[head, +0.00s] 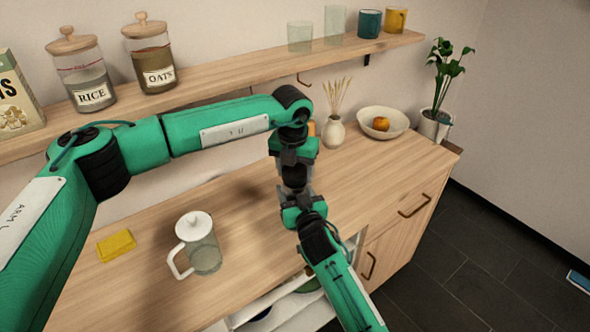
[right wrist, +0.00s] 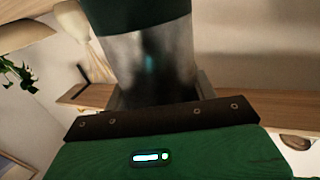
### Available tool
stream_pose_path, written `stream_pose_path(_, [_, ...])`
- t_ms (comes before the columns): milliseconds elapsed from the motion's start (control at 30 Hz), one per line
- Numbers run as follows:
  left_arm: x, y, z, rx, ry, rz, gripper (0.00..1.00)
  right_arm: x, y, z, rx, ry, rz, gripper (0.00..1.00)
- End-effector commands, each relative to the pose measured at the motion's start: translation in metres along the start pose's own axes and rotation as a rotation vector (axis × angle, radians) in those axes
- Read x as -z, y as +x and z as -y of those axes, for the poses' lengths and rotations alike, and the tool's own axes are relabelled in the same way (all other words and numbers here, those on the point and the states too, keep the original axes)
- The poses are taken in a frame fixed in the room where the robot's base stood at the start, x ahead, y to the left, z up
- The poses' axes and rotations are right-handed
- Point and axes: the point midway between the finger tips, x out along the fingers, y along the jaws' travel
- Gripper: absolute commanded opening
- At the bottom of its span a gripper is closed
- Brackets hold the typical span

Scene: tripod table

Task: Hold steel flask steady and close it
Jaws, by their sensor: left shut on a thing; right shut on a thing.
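The steel flask (head: 294,176) is in the air above the counter, mostly hidden between my two grippers in the head view. In the right wrist view its shiny steel body (right wrist: 150,65) fills the upper middle, with a dark green part at the top edge. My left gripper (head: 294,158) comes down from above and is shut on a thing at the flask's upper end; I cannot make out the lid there. My right gripper (head: 298,196) is below and is shut on the flask body. Whether the lid is seated cannot be seen.
A glass press with white lid (head: 203,252) and a yellow sponge (head: 116,245) stand on the wooden counter (head: 150,285). A vase (head: 333,132), a bowl with an orange fruit (head: 383,123) and a plant (head: 437,90) stand behind. A shelf (head: 215,78) runs along the wall. An open drawer (head: 285,305) is below.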

Motion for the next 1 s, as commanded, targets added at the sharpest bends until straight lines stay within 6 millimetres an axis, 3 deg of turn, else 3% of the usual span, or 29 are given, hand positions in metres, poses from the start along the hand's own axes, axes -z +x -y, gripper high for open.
stream_pose_path(500, [0.0016, 0.0109, 0.0, 0.0, 0.0, -0.002, 0.38, -0.001, -0.0002, 0.0001, 0.0, 0.001, 0.002, 0.16])
stream_pose_path(533, [0.0015, 0.0106, 0.0, 0.0, 0.0, -0.001, 0.38, -0.001, -0.0002, 0.0001, 0.0, 0.001, 0.002, 0.0])
stream_pose_path(633, [0.0014, 0.0104, -0.0001, 0.003, 0.024, -0.002, 0.38, -0.001, -0.0002, 0.0, 0.0, 0.001, 0.002, 0.0])
stream_pose_path(767, [0.0012, 0.0102, -0.0005, 0.019, 0.152, -0.002, 0.38, -0.0011, -0.0002, 0.0, 0.0, 0.001, 0.002, 0.0])
stream_pose_path(1000, [0.0009, 0.01, -0.0006, 0.064, 0.521, -0.001, 0.38, -0.0012, -0.0002, -0.0001, 0.0, 0.001, 0.002, 0.0])
